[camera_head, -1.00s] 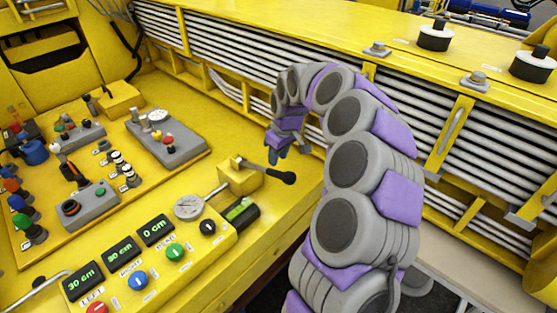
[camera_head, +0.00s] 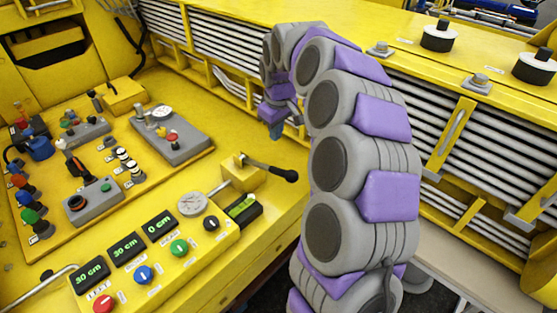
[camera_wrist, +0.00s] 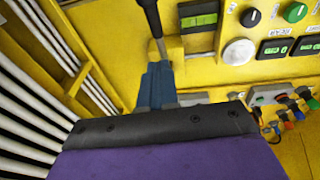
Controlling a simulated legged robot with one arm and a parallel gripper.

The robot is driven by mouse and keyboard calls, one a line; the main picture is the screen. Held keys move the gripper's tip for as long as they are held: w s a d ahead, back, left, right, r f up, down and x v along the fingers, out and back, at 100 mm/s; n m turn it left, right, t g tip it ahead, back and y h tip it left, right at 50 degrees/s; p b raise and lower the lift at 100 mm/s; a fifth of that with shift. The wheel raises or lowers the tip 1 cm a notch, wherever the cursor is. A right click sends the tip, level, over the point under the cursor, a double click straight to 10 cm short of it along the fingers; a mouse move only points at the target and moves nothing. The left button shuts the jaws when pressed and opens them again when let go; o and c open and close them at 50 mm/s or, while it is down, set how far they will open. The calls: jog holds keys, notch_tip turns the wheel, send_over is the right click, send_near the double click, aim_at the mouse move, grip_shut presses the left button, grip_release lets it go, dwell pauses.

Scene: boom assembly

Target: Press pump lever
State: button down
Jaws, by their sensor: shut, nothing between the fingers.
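The pump lever (camera_head: 270,169) has a black ball-ended handle that reaches right from a yellow block (camera_head: 243,174) on the yellow console. In the wrist view the lever (camera_wrist: 152,22) points down the picture toward the blue fingertips. My gripper (camera_head: 275,130) is above and behind the lever in the head view, with its fingers pointing down. It looks apart from the lever there. In the wrist view my gripper (camera_wrist: 156,70) shows its blue fingers together and empty, close to the lever's line; the exact gap cannot be told.
A round gauge (camera_head: 192,203) and a green-windowed level (camera_head: 243,207) lie beside the block. A panel with displays and coloured knobs (camera_head: 143,274) is at front left. A control board (camera_head: 100,180) is at left. Ribbed white pipes (camera_head: 222,52) run behind the gripper.

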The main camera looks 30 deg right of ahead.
jog(key=shift+a+r, duration=0.2)
jog(key=shift+r, duration=0.1)
jog(key=shift+d, duration=0.1)
jog(key=b, duration=0.1)
send_near(278, 170)
jog(key=f, duration=0.2)
jog(key=w+f, duration=0.1)
jog(key=f, duration=0.2)
jog(key=shift+w+a, duration=0.2)
jog(key=shift+s+d+f, duration=0.15)
jog(key=shift+d+f, duration=0.05)
jog(key=shift+f, duration=0.35)
